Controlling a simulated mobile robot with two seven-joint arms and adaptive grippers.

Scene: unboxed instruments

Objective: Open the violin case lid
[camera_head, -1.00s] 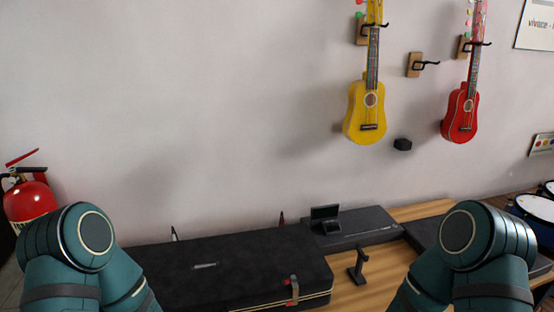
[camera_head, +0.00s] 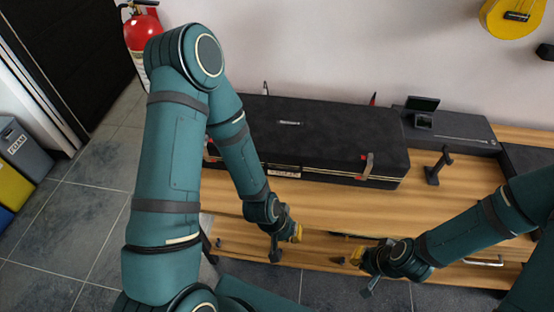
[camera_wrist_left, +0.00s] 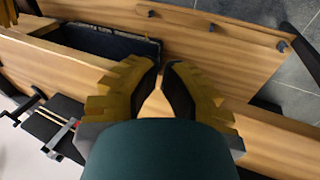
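The black violin case (camera_head: 300,130) lies lid down flat on the wooden table, its long front side facing me. A red tab and latch (camera_head: 367,165) sit at its front right; a latch (camera_wrist_left: 62,135) also shows at the lower left of the left wrist view. My left gripper (camera_head: 297,233) hangs in front of the case, apart from it, over the table's front. The left wrist view shows its fingers (camera_wrist_left: 164,68) with a narrow gap and nothing between them. My right gripper (camera_head: 358,256) is further right and lower, away from the case; its fingers are too small to read.
A small black stand (camera_head: 437,167) is just right of the case. A flat black case (camera_head: 460,133) with a small open box (camera_head: 423,108) lies behind it. A red fire extinguisher (camera_head: 140,30) is at the back left. Bare wood (camera_head: 330,203) runs before the case.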

